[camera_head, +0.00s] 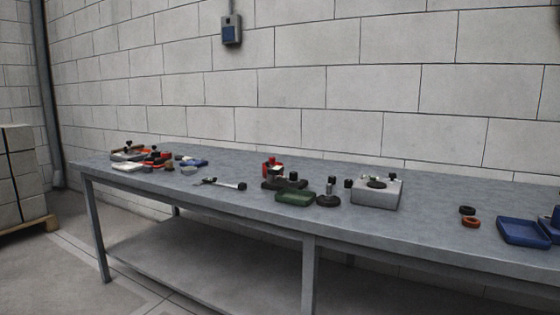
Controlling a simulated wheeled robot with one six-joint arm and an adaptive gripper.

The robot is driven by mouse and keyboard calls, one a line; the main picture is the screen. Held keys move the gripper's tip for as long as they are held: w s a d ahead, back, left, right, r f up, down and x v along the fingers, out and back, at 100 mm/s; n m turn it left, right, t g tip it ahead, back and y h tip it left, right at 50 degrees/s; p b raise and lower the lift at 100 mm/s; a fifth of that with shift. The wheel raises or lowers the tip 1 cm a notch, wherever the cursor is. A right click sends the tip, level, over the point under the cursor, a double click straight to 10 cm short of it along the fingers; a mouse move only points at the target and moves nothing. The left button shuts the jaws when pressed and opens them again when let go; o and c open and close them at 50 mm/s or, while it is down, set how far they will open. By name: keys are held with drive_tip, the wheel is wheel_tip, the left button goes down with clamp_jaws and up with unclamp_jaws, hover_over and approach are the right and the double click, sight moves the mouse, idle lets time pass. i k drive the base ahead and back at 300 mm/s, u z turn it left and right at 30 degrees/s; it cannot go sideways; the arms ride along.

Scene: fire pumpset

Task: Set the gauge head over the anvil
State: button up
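My gripper is not in view. On the grey workbench, a pale grey block (376,196) carries a dark round part and a small black knob on top. To its left stands a dark round base (328,201) with a short upright post. A small black piece (348,183) stands between them, a little behind. Farther left, a red upright part (269,169) stands behind a dark low fixture (284,184). I cannot tell which of these is the gauge head or the anvil; they are too small.
A blue tray (523,232) and two rings, black (467,210) and orange (471,222), are at right. Small parts cluster at the far left around a red item (157,161). A long tool (222,184) lies at mid-left.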

sight(275, 170)
drive_tip(key=z, duration=0.55)
drive_tip(key=i, duration=1)
drive_tip(key=u, duration=0.25)
